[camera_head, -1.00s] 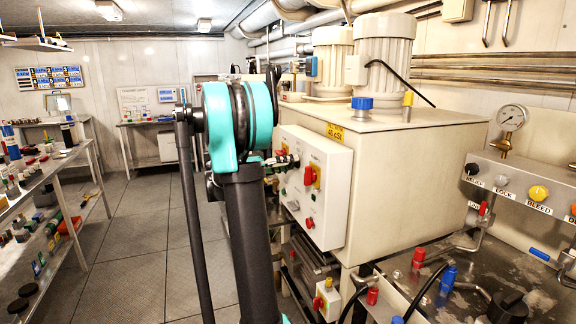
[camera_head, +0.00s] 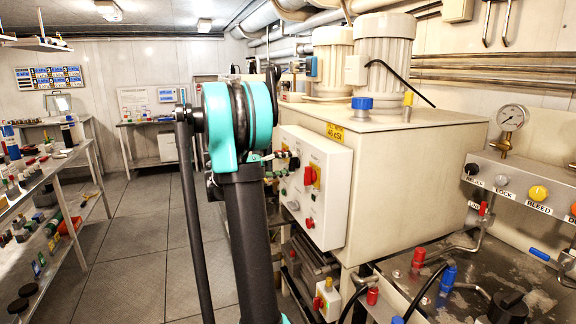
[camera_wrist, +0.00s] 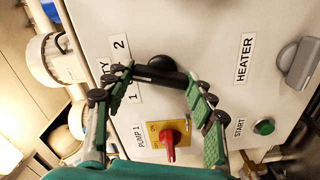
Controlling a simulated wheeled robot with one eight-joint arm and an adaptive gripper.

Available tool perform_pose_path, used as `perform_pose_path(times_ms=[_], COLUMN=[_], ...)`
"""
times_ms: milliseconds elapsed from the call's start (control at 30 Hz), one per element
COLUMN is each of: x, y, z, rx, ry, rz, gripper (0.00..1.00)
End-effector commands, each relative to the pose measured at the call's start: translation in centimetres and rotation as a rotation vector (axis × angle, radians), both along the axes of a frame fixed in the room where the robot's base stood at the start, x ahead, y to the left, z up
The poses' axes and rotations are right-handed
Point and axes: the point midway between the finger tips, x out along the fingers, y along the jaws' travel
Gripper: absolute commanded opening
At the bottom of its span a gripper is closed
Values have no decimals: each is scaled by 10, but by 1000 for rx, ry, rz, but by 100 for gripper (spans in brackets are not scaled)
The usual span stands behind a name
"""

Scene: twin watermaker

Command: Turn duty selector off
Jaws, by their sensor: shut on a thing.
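The duty selector (camera_wrist: 162,63) is a black knob with a bar handle on the pale control panel. In the wrist view its label, partly hidden by a finger, ends in "TY", with the marks 1 and 2 beside it. My gripper (camera_wrist: 158,79) has its green-padded fingers on either side of the bar, shut on it with its ends between the fingertips. The bar points across the picture, sloping slightly down to the right.
A green START button (camera_wrist: 264,127) and a grey HEATER knob (camera_wrist: 297,64) are to the right. In the head view, open floor (camera_head: 135,240) lies left of my arm.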

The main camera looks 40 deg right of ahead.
Motion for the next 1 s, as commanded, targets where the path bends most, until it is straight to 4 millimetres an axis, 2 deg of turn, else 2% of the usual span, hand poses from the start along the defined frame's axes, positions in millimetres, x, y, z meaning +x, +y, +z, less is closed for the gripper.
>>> perform_pose_path(times_ms=[400,1000], x=[1,1], y=[0,0], z=[0,-1], rx=[62,79], ry=[257,328], rz=[1,1], gripper=[26,26])
